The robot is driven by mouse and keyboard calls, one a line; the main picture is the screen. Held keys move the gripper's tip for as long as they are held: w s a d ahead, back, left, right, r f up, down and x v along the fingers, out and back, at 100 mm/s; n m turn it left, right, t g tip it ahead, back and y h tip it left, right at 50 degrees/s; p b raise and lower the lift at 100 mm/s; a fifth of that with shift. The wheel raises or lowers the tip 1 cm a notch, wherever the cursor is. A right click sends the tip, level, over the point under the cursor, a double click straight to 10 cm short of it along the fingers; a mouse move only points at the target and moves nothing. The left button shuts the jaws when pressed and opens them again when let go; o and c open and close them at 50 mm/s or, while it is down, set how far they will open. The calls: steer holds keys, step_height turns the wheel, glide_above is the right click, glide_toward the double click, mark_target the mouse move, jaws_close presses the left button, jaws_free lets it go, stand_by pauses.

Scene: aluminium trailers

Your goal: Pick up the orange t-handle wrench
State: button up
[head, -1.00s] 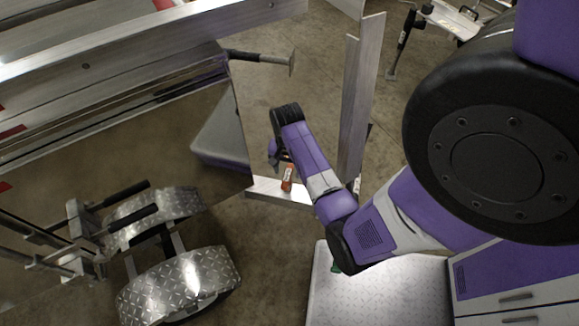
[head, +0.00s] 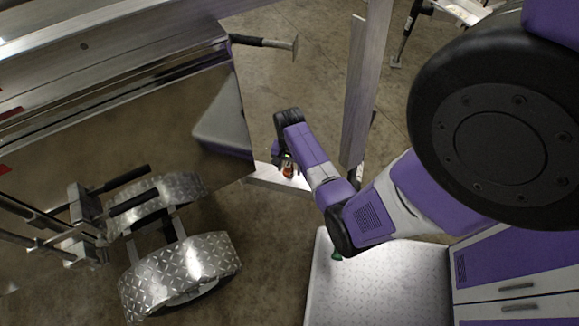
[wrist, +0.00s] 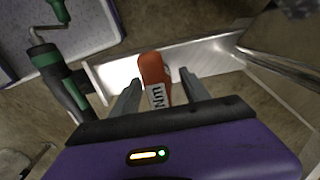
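The orange t-handle wrench (wrist: 153,72) stands out in the wrist view as an orange piece with a white lettered label, by a bright metal rail. In the head view only a small orange part (head: 288,171) shows beside my gripper (head: 284,160). In the wrist view my gripper (wrist: 160,92) is open, with one finger to each side of the orange piece. Gaps show between it and both fingers. The rest of the wrench is hidden or cannot be made out.
A metal rail (head: 262,178) runs under the wrench, with a metal upright (head: 357,95) right of my gripper. A shiny trailer panel (head: 120,130) and treadplate fenders (head: 185,267) are at left. A black and green tool (wrist: 62,85) is close left of my gripper in the wrist view.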

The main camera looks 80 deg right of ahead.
jaws_close()
stand_by(1.2)
